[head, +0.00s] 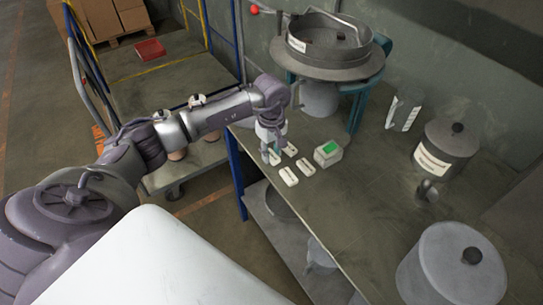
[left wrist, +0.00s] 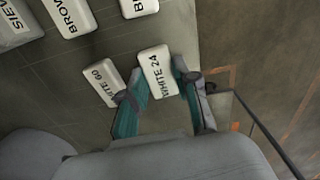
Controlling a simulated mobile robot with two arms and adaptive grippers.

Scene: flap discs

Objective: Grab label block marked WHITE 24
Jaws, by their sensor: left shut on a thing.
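The white label block marked WHITE 24 (left wrist: 158,72) sits between the fingers of my left gripper (left wrist: 160,100) in the left wrist view, its black lettering facing up. The gripper is shut on it. In the head view my left gripper (head: 270,155) points down at the near left corner of the table and largely hides this block. A second white block, reading "…TE 60" (left wrist: 104,87), lies just beside the left finger. It also shows in the head view (head: 288,176). My right gripper is in neither view.
Blocks reading "BROW…" (left wrist: 70,15) and "B…" (left wrist: 138,7) lie close by, with a "SIEV…" box (left wrist: 17,25). The table (head: 345,205) also holds a large round pan (head: 327,65), a labelled lidded pot (head: 445,150) and a grey lidded pot (head: 450,265). The table edge is close.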

